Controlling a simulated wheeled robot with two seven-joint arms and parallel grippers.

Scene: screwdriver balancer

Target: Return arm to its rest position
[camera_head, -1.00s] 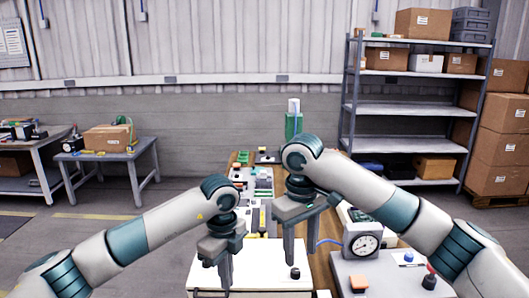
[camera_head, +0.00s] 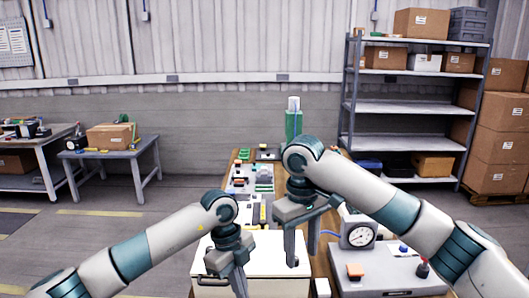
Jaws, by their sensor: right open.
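My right gripper (camera_head: 301,250) hangs over the workbench, pointing down, with its fingers apart and nothing between them. It is above the right part of the white box top (camera_head: 262,246), left of the dial gauge. My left gripper (camera_head: 240,284) points down at the front of the white box, near its left half. Its fingertips are near the bottom of the view, and I cannot tell whether its jaws are open or shut. No object shows in either gripper.
A green cylinder (camera_head: 293,125) stands at the bench's far end. Small parts lie along the bench middle. A metal shelf (camera_head: 405,108) stands behind right.

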